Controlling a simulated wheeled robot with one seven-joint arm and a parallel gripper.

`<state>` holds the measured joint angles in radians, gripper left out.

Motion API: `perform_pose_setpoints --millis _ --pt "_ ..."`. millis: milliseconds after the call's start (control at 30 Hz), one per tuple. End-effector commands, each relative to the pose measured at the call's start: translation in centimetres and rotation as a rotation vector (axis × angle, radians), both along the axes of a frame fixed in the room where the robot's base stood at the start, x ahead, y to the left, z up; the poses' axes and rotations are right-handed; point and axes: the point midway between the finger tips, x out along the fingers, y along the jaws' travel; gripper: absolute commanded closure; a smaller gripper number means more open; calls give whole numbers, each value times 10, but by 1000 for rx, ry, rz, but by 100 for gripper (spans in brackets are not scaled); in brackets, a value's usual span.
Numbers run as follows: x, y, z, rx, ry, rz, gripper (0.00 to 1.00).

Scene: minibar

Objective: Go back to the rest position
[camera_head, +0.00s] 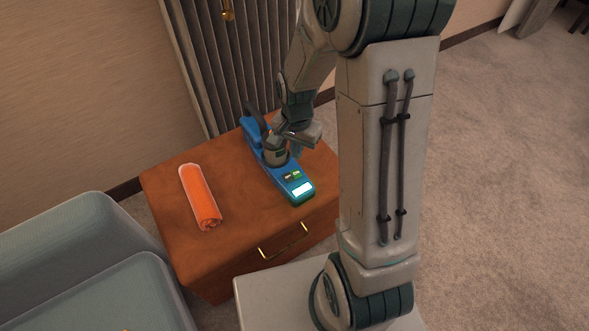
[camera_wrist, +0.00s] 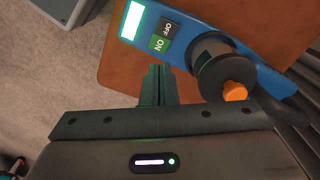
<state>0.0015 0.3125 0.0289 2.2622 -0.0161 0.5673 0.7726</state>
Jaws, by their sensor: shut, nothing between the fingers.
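My gripper (camera_wrist: 158,84) is shut and empty, with its fingers together in the wrist view. In the head view my arm reaches over the small brown cabinet, and the gripper end is beside a blue device (camera_head: 300,187). The device lies on the cabinet top. It has a lit screen, and in the wrist view the blue device (camera_wrist: 188,18) shows ON and OFF buttons and a dark round part with an orange tip (camera_wrist: 234,91). The fingertips appear close to the ON button; I cannot tell whether they touch it.
An orange roll (camera_head: 200,197) lies on the left of the brown cabinet (camera_head: 245,215), which has a brass drawer handle (camera_head: 284,241). A grey-blue seat (camera_head: 85,255) stands at lower left. Curtains (camera_head: 208,60) hang behind the cabinet. Carpet (camera_head: 500,170) on the right is clear.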

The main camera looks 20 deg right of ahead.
Motion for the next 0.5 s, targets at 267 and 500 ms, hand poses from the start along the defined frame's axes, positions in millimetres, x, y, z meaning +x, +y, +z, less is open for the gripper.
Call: perform_pose_setpoints --millis 267,500 --pt "0 0 -1 0 0 0 100" --pt "-1 0 10 0 -5 8 100"
